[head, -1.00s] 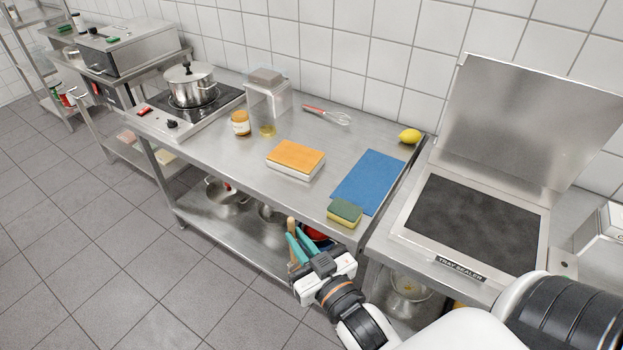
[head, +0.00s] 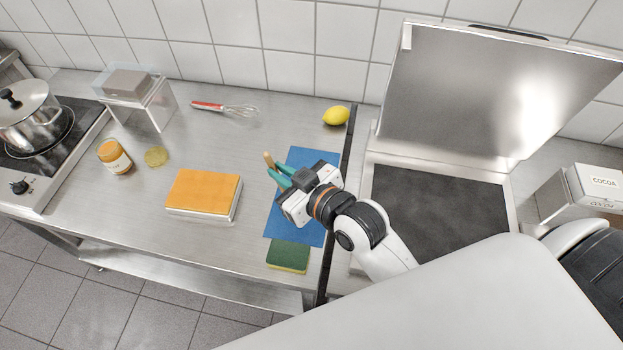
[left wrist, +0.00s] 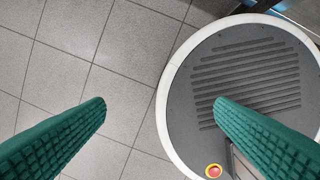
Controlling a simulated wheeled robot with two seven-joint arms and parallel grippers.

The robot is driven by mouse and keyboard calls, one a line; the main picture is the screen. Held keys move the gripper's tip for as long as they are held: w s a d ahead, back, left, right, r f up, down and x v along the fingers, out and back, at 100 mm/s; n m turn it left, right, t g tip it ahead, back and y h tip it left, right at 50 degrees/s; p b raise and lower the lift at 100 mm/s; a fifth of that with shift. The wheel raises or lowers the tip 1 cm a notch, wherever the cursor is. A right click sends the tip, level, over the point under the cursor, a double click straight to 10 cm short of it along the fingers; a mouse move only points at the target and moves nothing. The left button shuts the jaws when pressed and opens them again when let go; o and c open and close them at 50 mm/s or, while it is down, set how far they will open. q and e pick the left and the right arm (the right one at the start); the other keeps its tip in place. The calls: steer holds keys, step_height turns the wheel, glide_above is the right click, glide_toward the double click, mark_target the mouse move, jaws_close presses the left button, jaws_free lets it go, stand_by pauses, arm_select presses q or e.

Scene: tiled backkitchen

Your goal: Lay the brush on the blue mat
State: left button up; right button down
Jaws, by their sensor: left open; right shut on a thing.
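The blue mat (head: 284,226) lies flat on the steel table near its right end, partly hidden by my right gripper. My right gripper (head: 279,178) is over the mat in the head view, its teal fingers shut on the brush. Only a tan, wooden-looking end of the brush (head: 268,159) shows past the fingers; the rest is hidden. I cannot tell whether the brush touches the mat. My left gripper (left wrist: 160,112) shows in the left wrist view with its green fingers wide apart and empty, above the tiled floor.
A green and yellow sponge (head: 288,256) sits at the mat's near edge. An orange-covered book (head: 204,191) lies left of the mat, a lemon (head: 336,116) behind it. A whisk (head: 228,109) lies farther back. The tray sealer (head: 440,215) stands to the right with its lid up.

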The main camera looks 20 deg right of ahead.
steer(key=w+a+f+n+g, duration=0.1)
steer(key=a+f+n+g, duration=0.5)
steer(key=n+g, duration=0.9)
steer(key=d+f+n+t+h+p, duration=0.1)
steer(key=d+f+n+t+h, duration=0.15)
steer(key=d+n, duration=1.05)
steer(key=shift+g, duration=0.25)
steer(key=x, duration=0.2)
steer(key=d+p+x, duration=0.1)
steer(key=x, duration=0.5)
steer(key=shift+s+d+f+p, duration=0.15)
steer(key=shift+s+f+p, duration=0.2)
steer(key=c, duration=1.5)
jaws_free()
arm_select(q)
steer(key=s+r, duration=0.2)
steer(key=s, duration=0.1)
steer(key=shift+s+a+r, duration=0.15)
steer(key=shift+a+r, duration=0.15)
steer(key=shift+a, duration=0.1)
arm_select(e)
steer(key=shift+r, duration=0.1)
arm_select(q)
step_height(320, 180, down, 2)
steer(key=shift+f+b, duration=0.25)
steer(key=shift+b, duration=1)
arm_select(e)
steer(key=v, duration=1.2)
